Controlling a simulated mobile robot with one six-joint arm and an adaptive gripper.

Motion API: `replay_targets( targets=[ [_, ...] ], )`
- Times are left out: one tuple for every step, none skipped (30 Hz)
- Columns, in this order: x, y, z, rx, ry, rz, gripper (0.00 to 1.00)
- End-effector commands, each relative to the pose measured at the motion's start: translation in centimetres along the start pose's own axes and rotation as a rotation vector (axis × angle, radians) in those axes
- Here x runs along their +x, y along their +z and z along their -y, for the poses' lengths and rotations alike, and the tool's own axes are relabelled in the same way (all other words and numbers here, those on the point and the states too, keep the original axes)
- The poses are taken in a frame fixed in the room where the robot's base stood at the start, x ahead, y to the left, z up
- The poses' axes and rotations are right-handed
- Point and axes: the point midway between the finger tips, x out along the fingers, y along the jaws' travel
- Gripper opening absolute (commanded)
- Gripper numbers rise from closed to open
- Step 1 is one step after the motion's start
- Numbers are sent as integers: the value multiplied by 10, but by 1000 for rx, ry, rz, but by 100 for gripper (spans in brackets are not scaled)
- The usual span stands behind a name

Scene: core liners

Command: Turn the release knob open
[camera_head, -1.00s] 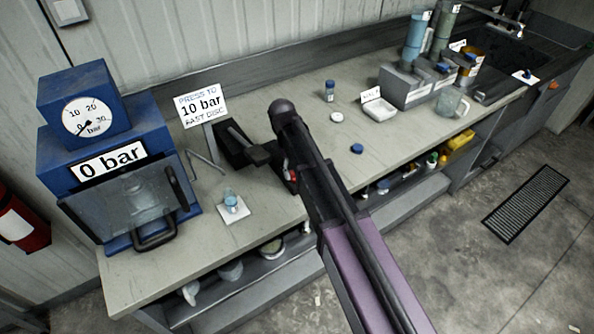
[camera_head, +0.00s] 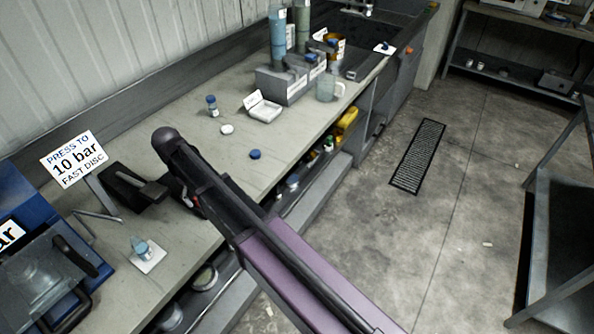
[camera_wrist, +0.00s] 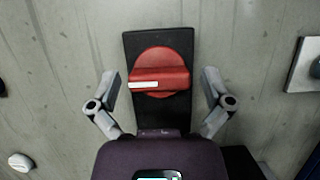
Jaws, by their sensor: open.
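The red release knob (camera_wrist: 160,66) sits on a black plate (camera_wrist: 178,119) on the grey bench top in the wrist view. Its grip bar lies crosswise, with a white mark on the left end. My gripper (camera_wrist: 160,76) is open, with one finger to the left of the knob and one to the right. Gaps show between both fingers and the knob.
A black lever device (camera_head: 124,181) and a "PRESS TO 10 bar" sign (camera_head: 74,158) stand left of my arm. A small vial (camera_head: 140,247) on a white pad is nearer. Beyond lie a blue cap (camera_head: 255,154), a blue-capped bottle (camera_head: 212,107) and a white tray (camera_head: 266,111).

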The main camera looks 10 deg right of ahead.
Motion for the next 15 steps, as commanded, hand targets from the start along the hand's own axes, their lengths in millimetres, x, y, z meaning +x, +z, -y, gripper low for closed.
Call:
replay_targets(
  targets=[
    [0, 0, 0, 13, -6, 0, 100],
    [0, 0, 0, 22, -10, 0, 100],
    [0, 0, 0, 37, -16, 0, 100],
    [0, 0, 0, 49, -22, 0, 100],
    [0, 0, 0, 62, -27, 0, 100],
    [0, 0, 0, 81, -34, 0, 100],
    [0, 0, 0, 97, -41, 0, 100],
    [0, 0, 0, 113, -48, 0, 100],
    [0, 0, 0, 137, -58, 0, 100],
    [0, 0, 0, 154, -65, 0, 100],
    [0, 0, -1, 173, -72, 0, 100],
    [0, 0, -1, 198, -83, 0, 100],
    [0, 0, -1, 216, -91, 0, 100],
    [0, 0, -1, 235, -98, 0, 100],
    [0, 0, -1, 260, -108, 0, 100]
  ],
)
